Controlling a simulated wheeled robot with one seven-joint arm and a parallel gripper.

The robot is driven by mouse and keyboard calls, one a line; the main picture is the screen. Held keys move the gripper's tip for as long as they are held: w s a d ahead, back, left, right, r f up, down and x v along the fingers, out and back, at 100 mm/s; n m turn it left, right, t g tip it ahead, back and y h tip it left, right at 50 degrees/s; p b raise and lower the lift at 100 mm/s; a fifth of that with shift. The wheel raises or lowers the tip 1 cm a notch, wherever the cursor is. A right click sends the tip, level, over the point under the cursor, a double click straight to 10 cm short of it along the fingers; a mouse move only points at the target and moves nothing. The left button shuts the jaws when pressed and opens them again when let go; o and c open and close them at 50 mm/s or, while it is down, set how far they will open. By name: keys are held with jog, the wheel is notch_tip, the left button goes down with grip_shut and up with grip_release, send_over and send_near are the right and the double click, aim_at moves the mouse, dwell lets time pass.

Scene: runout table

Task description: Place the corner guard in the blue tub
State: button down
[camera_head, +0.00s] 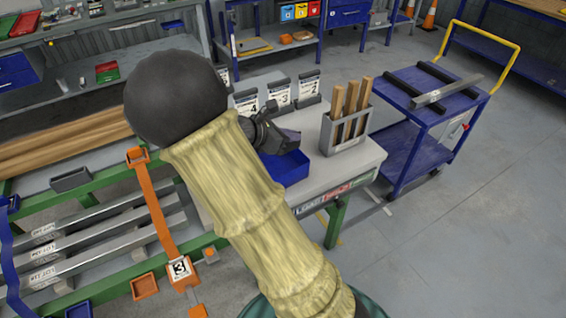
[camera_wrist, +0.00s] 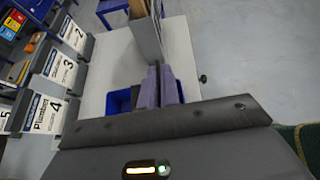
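The blue tub (camera_head: 287,168) sits on the light grey table top, partly behind my sleeved arm. Its blue wall also shows in the wrist view (camera_wrist: 121,99). My dark gripper (camera_head: 278,140) is over the tub in the head view, pointing down toward the right. In the wrist view two purple-grey pieces (camera_wrist: 163,88) stand close side by side beyond my gripper body, just right of the tub's visible part. I cannot tell whether they are my fingers or a held corner guard. I cannot identify the corner guard with certainty elsewhere.
A grey holder with wooden-handled pieces (camera_head: 345,130) stands on the table right of the tub. Numbered card stands (camera_head: 280,94) line the far edge. A blue cart (camera_head: 425,120) with dark bars stands to the right. A green rack (camera_head: 110,255) with metal bars is at left.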

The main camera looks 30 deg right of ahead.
aim_at(291, 149)
jog(key=f, duration=0.4)
jog(key=shift+w+f, duration=0.2)
jog(key=shift+f, duration=0.2)
jog(key=shift+s+d+f, duration=0.1)
jog(key=shift+s+d, duration=0.05)
jog(key=shift+s, duration=0.05)
jog(key=shift+a+f+b, duration=0.2)
jog(key=shift+f+b, duration=0.05)
jog(key=shift+b, duration=0.05)
jog(key=shift+d+f, duration=0.1)
jog(key=shift+f, duration=1.5)
jog(key=shift+f+b, duration=0.5)
jog(key=shift+f, duration=0.1)
jog(key=c, duration=1.9)
grip_release()
jog(key=shift+r, duration=0.1)
